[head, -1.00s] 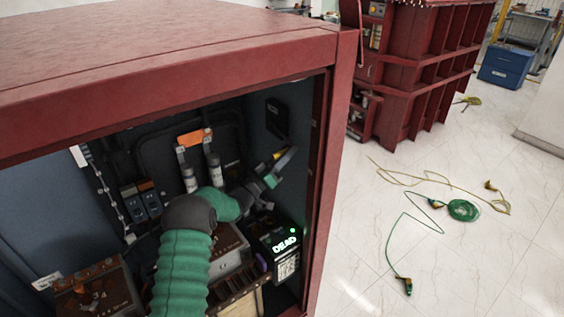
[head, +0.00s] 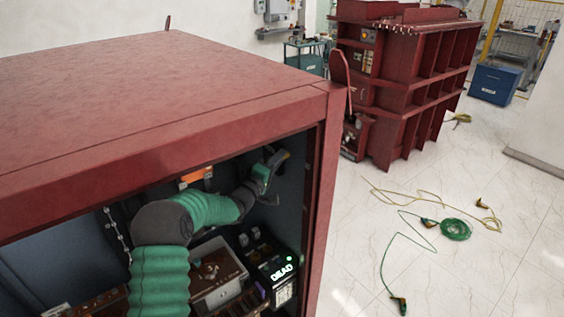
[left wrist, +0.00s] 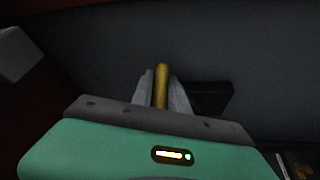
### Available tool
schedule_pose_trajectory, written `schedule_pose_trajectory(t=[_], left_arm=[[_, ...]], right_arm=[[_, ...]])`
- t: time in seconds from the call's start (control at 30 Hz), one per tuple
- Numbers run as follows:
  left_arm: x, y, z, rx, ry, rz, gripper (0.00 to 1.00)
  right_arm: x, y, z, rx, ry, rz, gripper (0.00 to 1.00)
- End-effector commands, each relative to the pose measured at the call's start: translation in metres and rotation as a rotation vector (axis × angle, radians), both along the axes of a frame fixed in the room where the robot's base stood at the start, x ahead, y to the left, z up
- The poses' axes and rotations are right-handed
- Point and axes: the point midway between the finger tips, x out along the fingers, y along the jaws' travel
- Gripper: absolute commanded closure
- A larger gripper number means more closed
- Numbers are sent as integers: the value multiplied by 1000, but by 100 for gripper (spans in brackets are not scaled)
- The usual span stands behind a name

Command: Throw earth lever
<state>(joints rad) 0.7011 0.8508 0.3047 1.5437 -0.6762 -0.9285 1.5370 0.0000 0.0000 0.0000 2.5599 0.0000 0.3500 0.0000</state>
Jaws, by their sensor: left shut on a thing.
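In the left wrist view, a yellow lever handle (left wrist: 161,84) stands upright between the two grey fingers of my left gripper (left wrist: 160,95), which is shut on it. A dark mount (left wrist: 212,98) shows to the right, behind the fingers. In the head view, my left gripper (head: 272,160) is high inside the red cabinet (head: 180,90), by its right inner wall and just under the top frame. The lever cannot be made out there, behind the fingers. My right gripper is not in view.
Below the gripper, a black device (head: 281,271) shows "DEAD" and a green light. A grey box (head: 217,272) stands beside it. The cabinet's top frame and right post (head: 321,190) bound the opening closely. A green cable (head: 455,229) lies on the floor outside.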

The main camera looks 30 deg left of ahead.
Motion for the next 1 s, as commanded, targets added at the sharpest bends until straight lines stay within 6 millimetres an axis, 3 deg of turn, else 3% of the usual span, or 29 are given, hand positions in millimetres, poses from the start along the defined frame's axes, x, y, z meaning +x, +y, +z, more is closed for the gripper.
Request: schedule_pose_trajectory(t=[0.2, 0.8, 0.83, 1.0], left_arm=[[2, 9, 12, 8, -5, 4, 100], [4, 12, 15, 12, -7, 4, 100], [4, 12, 15, 11, -7, 3, 76], [4, 11, 14, 10, -6, 2, 59]], right_arm=[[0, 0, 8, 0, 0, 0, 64], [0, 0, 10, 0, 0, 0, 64], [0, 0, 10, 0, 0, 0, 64], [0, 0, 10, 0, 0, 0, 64]])
